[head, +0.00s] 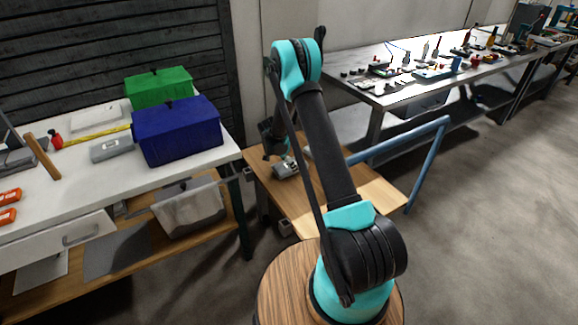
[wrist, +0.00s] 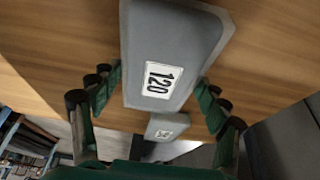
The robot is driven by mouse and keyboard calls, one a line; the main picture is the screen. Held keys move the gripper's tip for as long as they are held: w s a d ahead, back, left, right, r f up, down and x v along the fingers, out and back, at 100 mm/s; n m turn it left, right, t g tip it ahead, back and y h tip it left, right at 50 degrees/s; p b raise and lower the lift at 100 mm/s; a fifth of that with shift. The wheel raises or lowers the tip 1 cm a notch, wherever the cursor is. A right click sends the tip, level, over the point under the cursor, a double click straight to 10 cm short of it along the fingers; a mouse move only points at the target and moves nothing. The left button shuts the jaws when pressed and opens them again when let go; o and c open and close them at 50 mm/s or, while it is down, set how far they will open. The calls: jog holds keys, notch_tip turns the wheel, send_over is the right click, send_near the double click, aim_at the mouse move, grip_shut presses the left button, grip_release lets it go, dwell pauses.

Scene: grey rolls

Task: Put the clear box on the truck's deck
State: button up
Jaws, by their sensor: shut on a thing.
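A grey, smooth-edged box with a white label reading 120 (wrist: 178,40) is between my gripper's green fingers (wrist: 160,85) in the wrist view. My gripper (head: 281,152) is shut on it, low over the wooden deck of the truck (head: 375,196). In the head view the box (head: 286,171) is small; I cannot tell whether it touches the deck. It looks grey, not see-through. A smaller-looking grey labelled thing (wrist: 166,127) shows beyond it. A pale, flat, clear-looking thing (head: 97,117) lies on the white bench, left of the green box.
The truck has a blue handle (head: 400,142) at right. The white bench (head: 80,185) holds a green box (head: 158,88), a blue box (head: 178,132), another grey box (head: 112,149) and tools. A metal bench (head: 400,92) with small parts stands behind. Deck right of my arm is bare.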

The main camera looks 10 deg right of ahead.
jog(key=shift+f, duration=0.4)
jog(key=o, duration=1.2)
jog(key=shift+f, duration=0.1)
jog(key=shift+o, duration=0.2)
jog(key=v, duration=1.2)
